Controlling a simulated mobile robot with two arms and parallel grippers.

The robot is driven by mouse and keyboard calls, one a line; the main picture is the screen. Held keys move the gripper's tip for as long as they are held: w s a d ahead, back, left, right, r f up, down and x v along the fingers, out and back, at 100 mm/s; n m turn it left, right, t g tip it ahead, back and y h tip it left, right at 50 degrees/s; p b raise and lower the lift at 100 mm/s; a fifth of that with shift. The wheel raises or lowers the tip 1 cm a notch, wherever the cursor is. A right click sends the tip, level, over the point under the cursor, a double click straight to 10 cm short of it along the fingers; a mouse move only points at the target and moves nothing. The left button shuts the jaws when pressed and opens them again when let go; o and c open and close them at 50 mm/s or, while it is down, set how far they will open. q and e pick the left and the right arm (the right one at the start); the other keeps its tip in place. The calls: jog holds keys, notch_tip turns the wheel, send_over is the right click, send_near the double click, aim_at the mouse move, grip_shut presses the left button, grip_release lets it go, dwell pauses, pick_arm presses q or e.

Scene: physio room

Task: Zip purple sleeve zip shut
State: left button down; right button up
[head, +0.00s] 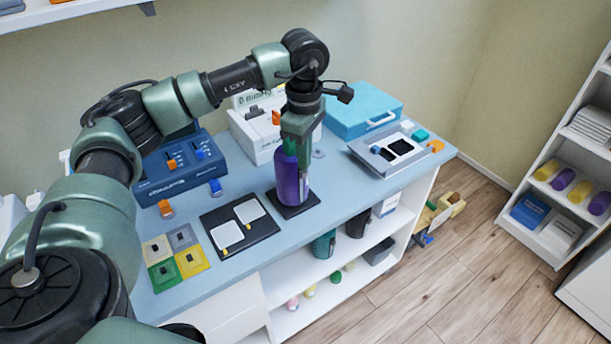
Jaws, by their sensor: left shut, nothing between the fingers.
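The purple sleeve (287,181) stands upright on a small dark base on the blue counter, wrapped around what looks like a bottle with a green top. My left gripper (303,196) comes down from above and is at the sleeve's right front side. Its fingers overlap the sleeve in the head view, and they are shut with nothing seen between them. The zip and its pull are too small or hidden behind the fingers, so I cannot tell how far it is closed. My right gripper is not in view.
A black board with two white pads (241,224) lies left of the sleeve. Coloured square plates (190,262) lie further left. A blue device (178,168), a white device (252,134) and a blue case (364,108) stand behind. A grey tray (363,153) lies to the right.

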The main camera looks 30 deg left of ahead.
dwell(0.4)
pick_arm(q)
jog(key=shift+f+b, duration=0.4)
jog(key=shift+f, duration=0.15)
jog(key=shift+s+d+r+p, duration=0.3)
jog(key=shift+d+r, duration=0.1)
jog(key=shift+d, duration=0.3)
jog(key=shift+s+d+r+p, duration=0.2)
jog(key=shift+s+d+r, duration=0.15)
jog(key=shift+d, duration=0.35)
jog(key=shift+s+d+r+p, duration=0.25)
jog(key=shift+d+r, duration=0.15)
jog(key=shift+d, duration=0.3)
